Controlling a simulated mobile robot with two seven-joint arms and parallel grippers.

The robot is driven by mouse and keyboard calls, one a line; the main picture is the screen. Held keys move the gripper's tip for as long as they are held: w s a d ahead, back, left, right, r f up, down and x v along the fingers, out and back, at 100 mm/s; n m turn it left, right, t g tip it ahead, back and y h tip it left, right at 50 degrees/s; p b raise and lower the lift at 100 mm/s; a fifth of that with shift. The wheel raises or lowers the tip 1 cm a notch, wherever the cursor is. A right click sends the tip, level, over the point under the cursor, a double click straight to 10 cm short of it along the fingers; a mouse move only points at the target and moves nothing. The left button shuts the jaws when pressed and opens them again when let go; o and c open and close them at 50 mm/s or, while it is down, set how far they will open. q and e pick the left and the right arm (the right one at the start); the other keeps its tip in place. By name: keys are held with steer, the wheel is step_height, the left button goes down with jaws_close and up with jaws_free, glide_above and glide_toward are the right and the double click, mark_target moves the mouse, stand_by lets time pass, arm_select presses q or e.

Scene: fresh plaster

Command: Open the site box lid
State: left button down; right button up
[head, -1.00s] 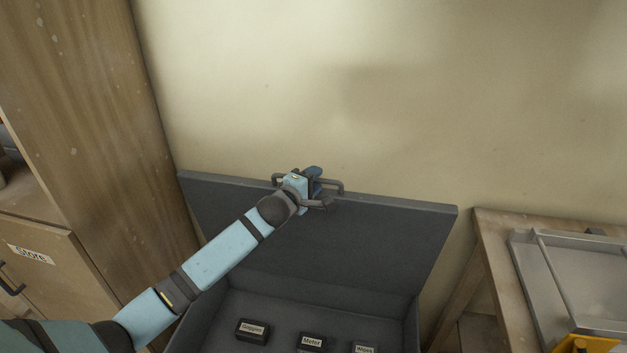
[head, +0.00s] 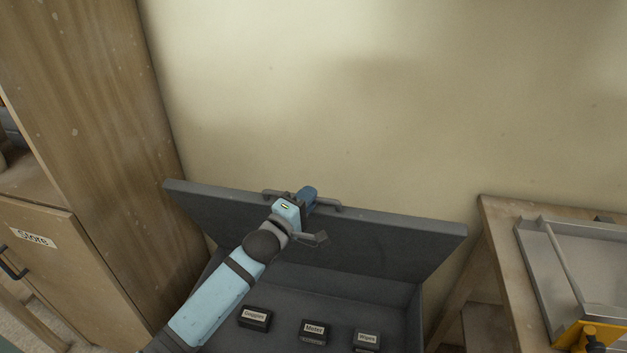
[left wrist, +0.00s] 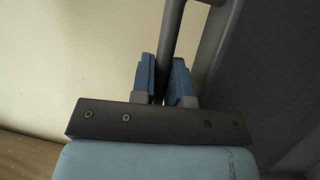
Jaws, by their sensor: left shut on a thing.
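The site box is dark grey, and its lid (head: 370,236) stands raised at the back, leaning toward the box. The box interior (head: 295,290) is open to view. A grey bar handle (head: 328,205) runs along the lid's top edge. My left gripper (head: 306,198) is at this handle, its blue fingers closed around the bar. In the left wrist view the fingers (left wrist: 163,82) sit on either side of the handle bar (left wrist: 172,40), with the lid (left wrist: 240,75) to the right. My right gripper is not in view.
Inside the box are small dark cases labelled Goggles (head: 256,318), Meter (head: 313,331) and Wipes (head: 367,341). A wooden cabinet marked Store (head: 40,240) stands at left. A wooden table (head: 492,225) with a metal tray (head: 590,265) is at right. A plaster wall (head: 330,100) is behind.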

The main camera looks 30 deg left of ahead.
arm_select(q)
steer(key=s, duration=0.1)
steer(key=s+f, duration=0.1)
steer(key=s+d, duration=0.1)
steer(key=shift+s+f, duration=0.1)
steer(key=shift+f, duration=0.05)
steer(key=c, duration=1.1)
jaws_free()
steer(key=shift+c, duration=0.2)
steer(key=s+a+f, duration=0.1)
steer(key=s+a, duration=0.1)
steer(key=s, duration=1.1)
steer(key=shift+s+f, duration=0.25)
steer(key=shift+f, duration=0.1)
